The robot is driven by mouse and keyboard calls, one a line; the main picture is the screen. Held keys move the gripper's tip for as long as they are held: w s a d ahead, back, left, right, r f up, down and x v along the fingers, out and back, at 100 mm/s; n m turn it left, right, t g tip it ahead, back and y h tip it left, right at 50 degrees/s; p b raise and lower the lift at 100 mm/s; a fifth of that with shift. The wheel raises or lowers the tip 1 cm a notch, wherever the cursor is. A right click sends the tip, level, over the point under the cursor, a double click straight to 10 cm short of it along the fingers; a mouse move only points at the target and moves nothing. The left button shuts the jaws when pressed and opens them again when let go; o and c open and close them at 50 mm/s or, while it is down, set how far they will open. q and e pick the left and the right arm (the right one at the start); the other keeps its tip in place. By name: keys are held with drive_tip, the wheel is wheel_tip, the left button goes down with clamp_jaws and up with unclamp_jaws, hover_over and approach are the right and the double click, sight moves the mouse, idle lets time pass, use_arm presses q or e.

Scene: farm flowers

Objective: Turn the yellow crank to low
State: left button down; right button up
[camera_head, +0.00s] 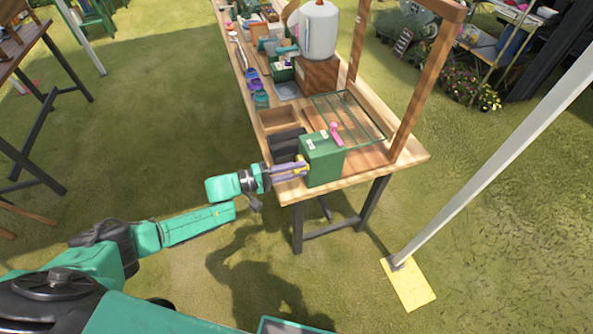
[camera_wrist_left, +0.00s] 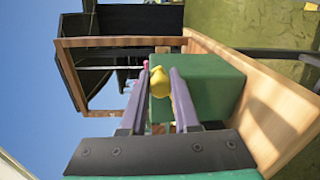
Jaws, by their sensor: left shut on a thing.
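A green box (camera_head: 323,163) stands at the near end of the wooden table. The yellow crank (camera_head: 303,165) is on its left side, low down. My left gripper (camera_head: 304,169) reaches in from the left and is shut on the yellow crank. In the left wrist view the yellow crank (camera_wrist_left: 160,82) sits between the two purple-grey fingers of the left gripper (camera_wrist_left: 163,90), in front of the green box (camera_wrist_left: 212,85). A pink lever (camera_head: 336,133) stands on top of the box. The crank's marks cannot be read. My right gripper is not in view.
The wooden table (camera_head: 410,157) holds a wooden tray (camera_head: 277,122), black blocks (camera_head: 287,143), a green wire rack (camera_head: 349,115) and a white tank (camera_head: 319,30) farther back. A wooden post (camera_head: 418,90) rises at the right. Grass is open to the left.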

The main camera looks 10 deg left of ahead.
use_arm(q)
drive_tip(key=shift+w+a+r, duration=0.1)
drive_tip(key=shift+w+r, duration=0.05)
idle(0.3)
drive_tip(key=c, duration=0.7)
unclamp_jaws()
drive_tip(key=shift+o, duration=0.2)
drive_tip(key=b+v, duration=0.2)
drive_tip(key=v, duration=1.2)
drive_tip(key=shift+a+b, duration=0.2)
drive_tip(key=shift+b, duration=0.15)
drive_tip(key=shift+s, duration=0.2)
